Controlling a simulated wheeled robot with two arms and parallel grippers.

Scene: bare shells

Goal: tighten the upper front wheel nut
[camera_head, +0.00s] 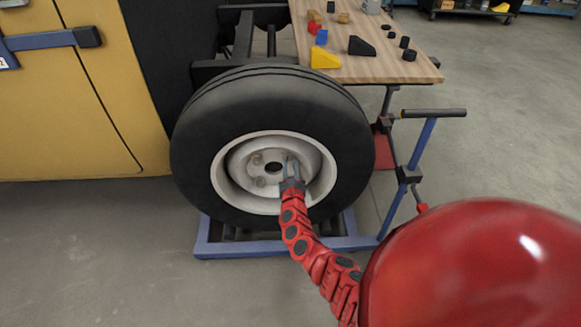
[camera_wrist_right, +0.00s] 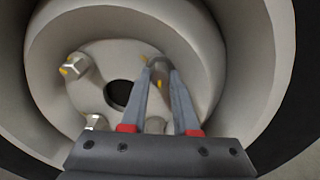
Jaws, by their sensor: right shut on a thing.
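The wheel has a black tyre (camera_head: 195,150) and a pale grey rim (camera_head: 232,150) with a dark round hole (camera_wrist_right: 119,94) at the hub's middle. My right gripper (camera_head: 292,163) reaches in from the lower right to the hub. In the right wrist view its two fingers (camera_wrist_right: 161,72) are shut on the upper right nut (camera_wrist_right: 158,67), which has yellow marks. Another nut (camera_wrist_right: 73,66) with a yellow mark sits at upper left, one (camera_wrist_right: 95,122) at lower left, and one (camera_wrist_right: 155,125) at lower right, partly behind the fingers. My left gripper is out of view.
The wheel stands over a blue frame (camera_head: 235,249), with a blue post and black handle (camera_head: 435,113) at right. A wooden table (camera_head: 385,68) with blocks stands behind. A yellow panel (camera_head: 60,120) is at left. Floor at right is open.

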